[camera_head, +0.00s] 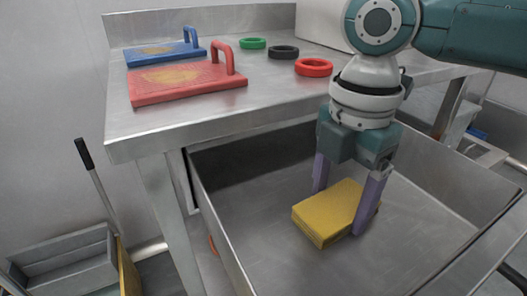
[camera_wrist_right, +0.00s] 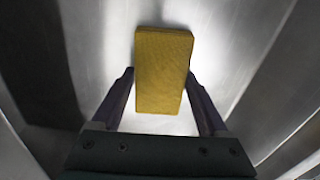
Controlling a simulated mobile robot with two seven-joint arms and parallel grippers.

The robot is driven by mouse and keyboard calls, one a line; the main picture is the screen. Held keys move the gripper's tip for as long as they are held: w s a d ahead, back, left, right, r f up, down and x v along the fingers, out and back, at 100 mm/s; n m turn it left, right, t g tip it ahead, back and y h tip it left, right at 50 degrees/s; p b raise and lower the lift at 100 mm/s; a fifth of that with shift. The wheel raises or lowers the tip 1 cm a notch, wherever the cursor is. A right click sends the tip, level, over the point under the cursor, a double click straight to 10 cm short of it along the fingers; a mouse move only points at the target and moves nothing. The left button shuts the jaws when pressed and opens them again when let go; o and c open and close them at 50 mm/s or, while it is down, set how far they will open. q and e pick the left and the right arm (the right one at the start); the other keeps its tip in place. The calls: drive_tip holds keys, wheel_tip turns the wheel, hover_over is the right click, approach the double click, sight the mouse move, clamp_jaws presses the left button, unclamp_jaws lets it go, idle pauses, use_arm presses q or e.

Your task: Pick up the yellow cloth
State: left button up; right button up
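The yellow cloth (camera_head: 328,213) is a thick rectangular block lying in the open metal drawer below the table. My right gripper (camera_head: 341,208) reaches down into the drawer from above, with its purple fingers spread on two sides of the cloth. In the right wrist view, the cloth (camera_wrist_right: 161,70) lies ahead between the two fingertips of the right gripper (camera_wrist_right: 160,76). The fingertips are close to its sides; I cannot tell whether they touch it. My left gripper is not in view.
The drawer (camera_head: 262,250) has raised walls around the cloth, with bare floor on all sides. On the metal table above are a red board (camera_head: 185,84) and a blue board (camera_head: 160,52) with handles, and green (camera_head: 253,43), black (camera_head: 283,51) and red (camera_head: 314,67) rings.

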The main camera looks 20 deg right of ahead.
sight(338, 203)
drive_tip(key=c, duration=0.8)
drive_tip(key=shift+o, duration=0.2)
drive_tip(key=shift+r, duration=0.1)
wheel_tip(338, 203, up, 20)
drive_tip(key=p, duration=0.6)
drive_tip(key=shift+p, duration=0.4)
